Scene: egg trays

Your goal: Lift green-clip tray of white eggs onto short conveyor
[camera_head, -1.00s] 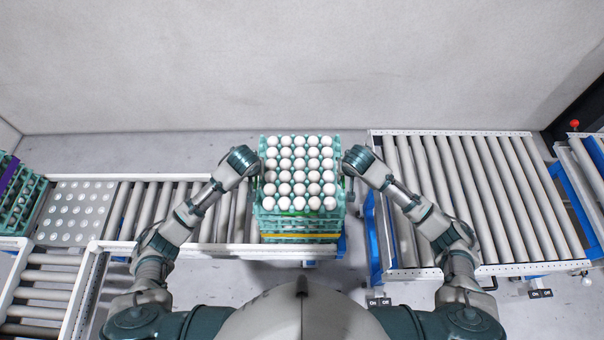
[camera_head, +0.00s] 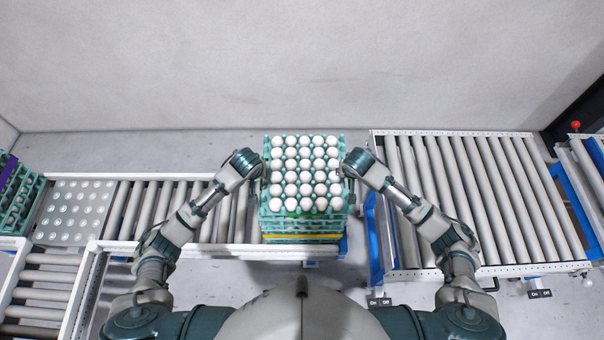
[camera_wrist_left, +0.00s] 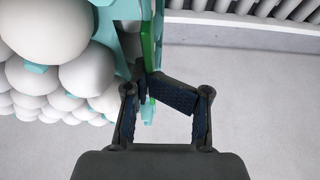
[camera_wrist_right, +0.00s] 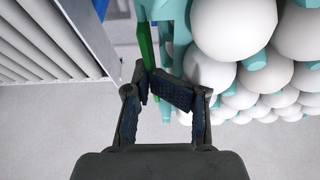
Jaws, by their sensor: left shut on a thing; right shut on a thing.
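The teal tray of white eggs (camera_head: 270,207) is on top of a stack at the right end of the left conveyor. A green strip (camera_head: 297,214) shows at its front, and green clips also show in the left wrist view (camera_wrist_left: 148,40) and right wrist view (camera_wrist_right: 145,42). My left gripper (camera_head: 262,174) is shut on the tray's left side. My right gripper (camera_head: 345,174) is shut on its right side. The fingertips are partly hidden by the tray. I cannot tell whether the tray is clear of the trays under it.
Lower teal trays with a yellow strip (camera_head: 300,236) stand beneath. An empty roller conveyor (camera_head: 470,200) with blue supports is close on the right, beyond a gap. The left conveyor (camera_head: 150,210) has bare rollers and a studded plate (camera_head: 75,210). A wall (camera_head: 300,70) stands behind.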

